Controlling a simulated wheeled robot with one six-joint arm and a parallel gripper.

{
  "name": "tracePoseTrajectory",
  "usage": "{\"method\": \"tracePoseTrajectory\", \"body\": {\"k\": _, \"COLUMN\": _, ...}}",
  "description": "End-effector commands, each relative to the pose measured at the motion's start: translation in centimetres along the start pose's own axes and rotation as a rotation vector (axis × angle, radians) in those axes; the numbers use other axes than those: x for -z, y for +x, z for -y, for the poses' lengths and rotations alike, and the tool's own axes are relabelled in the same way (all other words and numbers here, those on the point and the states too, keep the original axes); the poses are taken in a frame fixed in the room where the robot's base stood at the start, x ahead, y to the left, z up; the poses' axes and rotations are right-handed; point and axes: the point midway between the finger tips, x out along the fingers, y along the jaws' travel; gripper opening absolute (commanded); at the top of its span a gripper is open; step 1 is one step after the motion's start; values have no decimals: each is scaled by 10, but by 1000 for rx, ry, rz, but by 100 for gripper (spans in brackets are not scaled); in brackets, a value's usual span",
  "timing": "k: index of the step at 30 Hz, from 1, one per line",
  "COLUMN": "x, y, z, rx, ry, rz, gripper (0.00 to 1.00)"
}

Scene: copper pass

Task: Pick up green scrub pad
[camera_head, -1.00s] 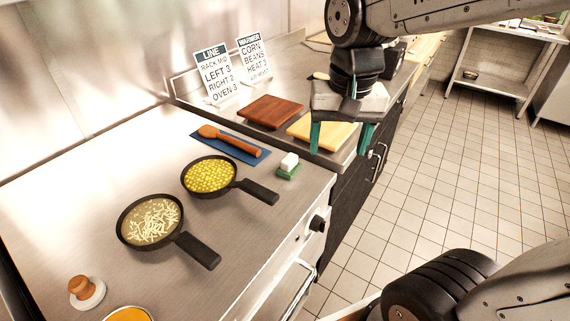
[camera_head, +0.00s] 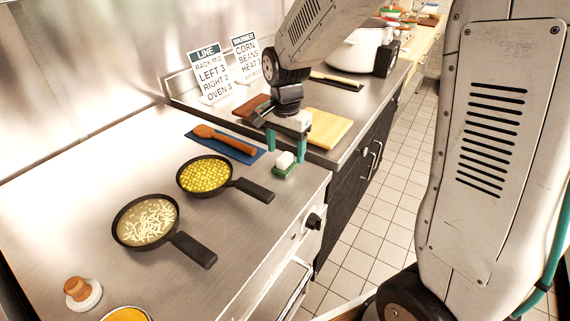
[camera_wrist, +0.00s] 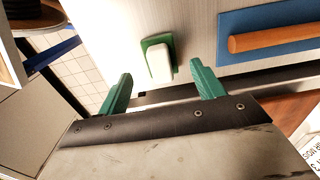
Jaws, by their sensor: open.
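The green scrub pad (camera_head: 280,172) lies on the steel worktop near its front right corner, with a small white block (camera_head: 286,159) on top of it. In the wrist view the pad (camera_wrist: 145,43) shows as a green edge around the white block (camera_wrist: 160,63). My gripper (camera_head: 287,152) is open and empty, its teal fingers close to the pad. In the wrist view, my gripper (camera_wrist: 160,82) has its fingers apart, with the pad ahead of the gap between them, slightly left of its middle.
A wooden spoon (camera_head: 225,139) lies on a blue mat (camera_head: 250,157) beside the pad. A pan of corn (camera_head: 205,175) and a pan of pale strips (camera_head: 147,220) stand to the left. A yellow cutting board (camera_head: 328,128) lies behind my gripper.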

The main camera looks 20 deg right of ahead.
Motion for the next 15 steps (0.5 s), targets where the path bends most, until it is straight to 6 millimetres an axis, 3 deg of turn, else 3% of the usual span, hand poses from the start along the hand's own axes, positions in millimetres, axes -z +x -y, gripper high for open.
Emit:
{"method": "tracePoseTrajectory", "body": {"k": 6, "x": -2, "y": 33, "z": 2, "rx": -3, "ry": -1, "rz": 2, "gripper": 67}}
{"method": "tracePoseTrajectory", "body": {"k": 15, "x": -2, "y": 39, "z": 2, "rx": 0, "ry": -2, "rz": 0, "gripper": 67}}
